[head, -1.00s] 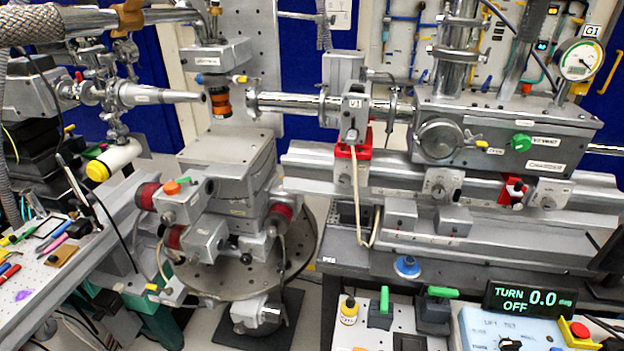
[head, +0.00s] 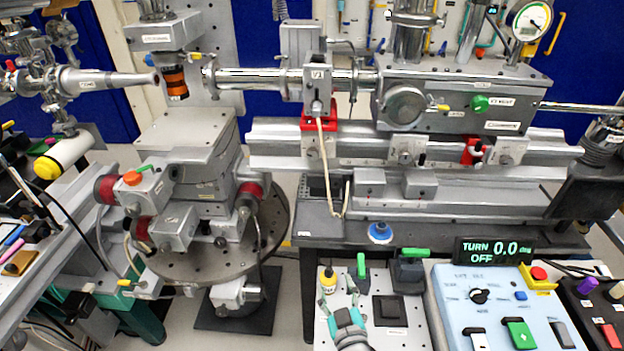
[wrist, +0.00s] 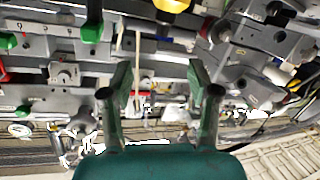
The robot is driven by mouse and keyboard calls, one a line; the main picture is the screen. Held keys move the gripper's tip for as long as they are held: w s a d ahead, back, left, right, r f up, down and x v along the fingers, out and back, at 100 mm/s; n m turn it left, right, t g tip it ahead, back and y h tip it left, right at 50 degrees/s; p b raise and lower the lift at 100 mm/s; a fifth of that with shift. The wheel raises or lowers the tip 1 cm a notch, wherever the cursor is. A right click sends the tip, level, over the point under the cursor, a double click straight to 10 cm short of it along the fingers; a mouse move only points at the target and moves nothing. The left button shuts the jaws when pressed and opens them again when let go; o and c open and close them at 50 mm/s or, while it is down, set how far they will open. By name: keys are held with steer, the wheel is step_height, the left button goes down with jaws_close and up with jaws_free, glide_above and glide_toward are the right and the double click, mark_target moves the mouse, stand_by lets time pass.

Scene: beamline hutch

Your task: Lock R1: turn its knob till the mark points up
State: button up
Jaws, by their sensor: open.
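Two small silver knobs sit on clamp plates on the rail under the chamber in the head view: a left knob (head: 405,157) and a right knob (head: 506,158). The label R1 is too small to read, so I cannot tell which is its lock, nor which way a mark points. My gripper (head: 345,318) is at the bottom of the head view, in front of and below the rail, touching neither knob. In the wrist view its two fingers (wrist: 160,88) are apart with nothing held between them. A silver knob on a plate (wrist: 64,76) shows left of them.
A red clamp (head: 472,151) sits between the two knobs. A handwheel (head: 405,104) and green knob (head: 480,103) are on the chamber above. A cable hangs left of the rail knobs.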

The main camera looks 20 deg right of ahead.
steer(key=w+r+m+h, duration=0.1)
steer(key=w+r+h, duration=0.1)
steer(key=w+r, duration=0.85)
steer(key=m+t+h, duration=0.1)
steer(key=m+h, duration=0.1)
glide_toward(313, 156)
steer(key=x, duration=1)
steer(key=shift+w, duration=0.2)
steer(key=shift+c, duration=0.3)
jaws_close()
